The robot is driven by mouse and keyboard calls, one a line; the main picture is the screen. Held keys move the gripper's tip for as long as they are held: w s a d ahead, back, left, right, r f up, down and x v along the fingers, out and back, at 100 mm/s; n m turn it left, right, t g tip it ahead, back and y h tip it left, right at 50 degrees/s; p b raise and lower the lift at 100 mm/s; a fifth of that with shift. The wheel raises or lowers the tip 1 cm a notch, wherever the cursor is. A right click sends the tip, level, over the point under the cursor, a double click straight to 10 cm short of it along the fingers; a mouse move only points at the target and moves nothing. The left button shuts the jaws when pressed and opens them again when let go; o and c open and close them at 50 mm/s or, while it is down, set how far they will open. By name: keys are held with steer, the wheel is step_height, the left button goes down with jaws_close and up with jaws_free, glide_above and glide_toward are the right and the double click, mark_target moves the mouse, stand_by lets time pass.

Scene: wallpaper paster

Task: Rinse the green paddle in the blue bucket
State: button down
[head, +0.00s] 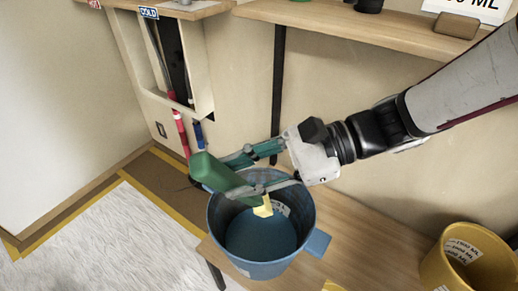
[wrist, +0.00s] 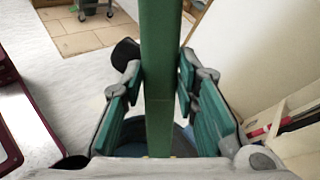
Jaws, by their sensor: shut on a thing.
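My gripper (head: 226,178) is shut on the green paddle (head: 218,172), with one finger on each side of it. The paddle is tilted, its thick green end up to the left and a pale yellow end down to the right over the mouth of the blue bucket (head: 262,268). The bucket stands upright on a wooden bench; its inside looks blue, and I cannot tell whether it holds water. In the wrist view the paddle (wrist: 160,60) runs upright between the finger pads (wrist: 160,85), and the bucket shows only in part behind it.
A yellow bucket (head: 470,262) stands on the bench (head: 362,236) at the right. A wooden shelf (head: 350,33) runs along the wall above. Floor at the left is clear.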

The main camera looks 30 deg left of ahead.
step_height(320, 180, down, 12)
steer(key=b, duration=0.8)
steer(key=shift+f, duration=0.15)
steer(key=shift+f, duration=0.1)
stand_by(0.3)
steer(key=shift+f, duration=0.35)
steer(key=shift+f, duration=0.35)
steer(key=shift+f, duration=0.3)
steer(key=shift+f, duration=0.4)
stand_by(0.4)
